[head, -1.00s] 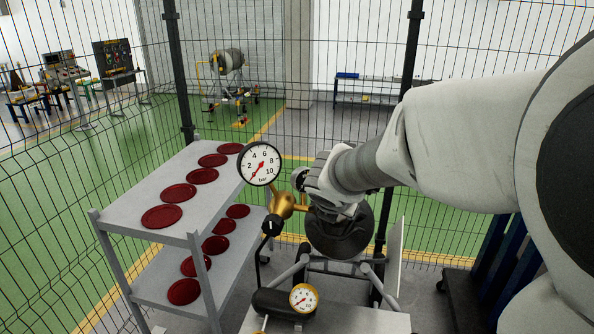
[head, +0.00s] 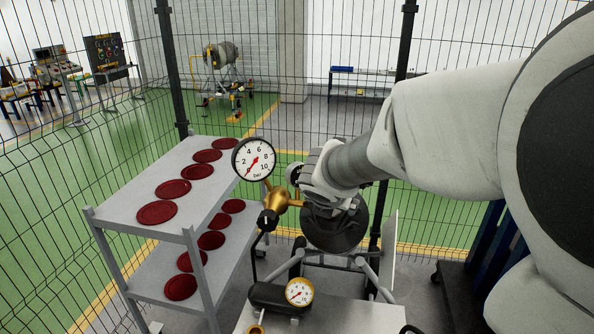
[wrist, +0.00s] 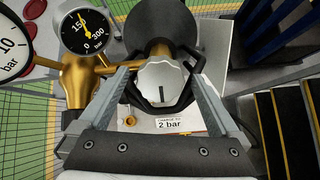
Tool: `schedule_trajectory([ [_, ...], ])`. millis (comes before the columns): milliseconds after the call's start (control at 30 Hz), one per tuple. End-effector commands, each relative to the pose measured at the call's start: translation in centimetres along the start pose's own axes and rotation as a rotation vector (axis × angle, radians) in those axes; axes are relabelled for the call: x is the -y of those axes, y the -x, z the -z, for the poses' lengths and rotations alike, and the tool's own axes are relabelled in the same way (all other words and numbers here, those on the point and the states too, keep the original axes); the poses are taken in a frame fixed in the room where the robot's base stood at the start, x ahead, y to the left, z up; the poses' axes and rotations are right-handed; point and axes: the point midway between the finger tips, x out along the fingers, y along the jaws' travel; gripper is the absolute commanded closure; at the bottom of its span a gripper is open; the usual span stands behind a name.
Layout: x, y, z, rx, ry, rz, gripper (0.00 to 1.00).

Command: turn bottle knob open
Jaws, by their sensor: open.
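The bottle knob (wrist: 160,82) is pale, faceted and round with a dark line on its face. It sits at the end of the dark grey bottle (wrist: 160,22), which also shows below my gripper in the head view (head: 333,235). My gripper (wrist: 161,90) is open, with its two black-tipped fingers on either side of the knob; contact cannot be told. In the head view my gripper (head: 328,200) hides the knob. A brass regulator (head: 283,198) joins the bottle on the left, with a bar gauge (head: 253,159) whose needle is near the low end.
A grey shelf cart (head: 125,205) with dark red discs stands left. A smaller gauge (head: 299,291) sits on a black cylinder in front. A 0–300 gauge (wrist: 86,30) is close left of my fingers. A "2 bar" label (wrist: 169,124) lies below the knob. Mesh fencing stands behind.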

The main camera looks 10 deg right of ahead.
Motion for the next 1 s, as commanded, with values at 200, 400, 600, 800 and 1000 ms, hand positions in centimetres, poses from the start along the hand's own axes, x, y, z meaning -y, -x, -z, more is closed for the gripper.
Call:
schedule_trajectory([
  [200, 0.0, 0.2, -0.1, 0.001, -0.002, 0.000, 0.02],
  [400, -0.1, 2.6, -0.2, 0.003, -0.003, -0.002, 0.02],
  [600, -0.1, 6.1, 0.0, 0.003, -0.003, -0.004, 0.02],
  [800, -0.1, 10.0, -0.1, 0.004, -0.002, -0.005, 0.02],
  [1000, -0.1, 13.9, -0.1, 0.004, -0.001, -0.005, 0.02],
])
